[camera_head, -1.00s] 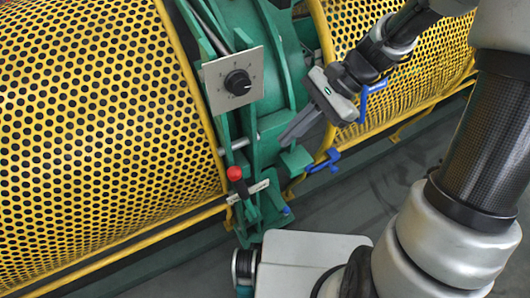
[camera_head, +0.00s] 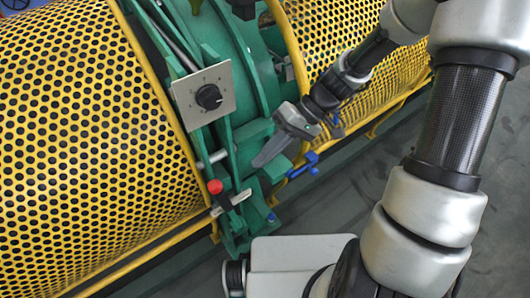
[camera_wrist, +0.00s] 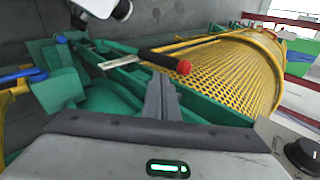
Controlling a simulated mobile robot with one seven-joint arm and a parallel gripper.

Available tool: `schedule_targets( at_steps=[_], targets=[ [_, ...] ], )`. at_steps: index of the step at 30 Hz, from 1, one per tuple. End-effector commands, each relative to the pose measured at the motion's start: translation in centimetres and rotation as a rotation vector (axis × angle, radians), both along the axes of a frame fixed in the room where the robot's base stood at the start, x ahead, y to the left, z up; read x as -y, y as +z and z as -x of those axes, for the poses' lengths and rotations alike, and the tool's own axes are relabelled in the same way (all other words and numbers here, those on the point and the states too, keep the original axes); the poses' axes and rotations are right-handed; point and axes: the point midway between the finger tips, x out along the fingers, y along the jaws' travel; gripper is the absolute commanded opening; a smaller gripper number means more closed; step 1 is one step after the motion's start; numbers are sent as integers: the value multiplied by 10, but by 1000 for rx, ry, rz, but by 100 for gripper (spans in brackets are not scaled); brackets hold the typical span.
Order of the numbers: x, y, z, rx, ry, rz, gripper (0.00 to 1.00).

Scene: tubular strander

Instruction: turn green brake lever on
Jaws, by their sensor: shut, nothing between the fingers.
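A lever with a red ball knob (camera_head: 215,187) and a black grip sits low on the green brake frame (camera_head: 240,240), beside a pale metal bar (camera_head: 240,197). In the wrist view the red knob (camera_wrist: 183,67) and black grip lie just beyond my fingertips, with the pale bar (camera_wrist: 118,62) to the left. No separate green lever can be told apart from the green frame. My gripper (camera_head: 258,163) is shut and empty, to the right of and above the red knob, apart from it in the head view. In the wrist view my gripper (camera_wrist: 161,85) points towards the black grip.
A grey plate with a black dial (camera_head: 208,97) is above the lever. Yellow perforated guards (camera_head: 85,140) flank the green frame. Blue handles (camera_head: 303,165) are on the yellow rail to the right.

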Motion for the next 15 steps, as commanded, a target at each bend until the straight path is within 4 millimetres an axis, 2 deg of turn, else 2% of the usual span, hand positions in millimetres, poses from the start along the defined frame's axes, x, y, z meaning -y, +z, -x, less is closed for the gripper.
schedule_targets(
  at_steps=[3, 8, 15],
  targets=[
    [-19, -21, 10, -4, 4, -2, 0],
    [-40, -43, 19, -5, 2, 0, 0],
    [-69, -45, 31, -1, 1, 0, 0]
  ],
)
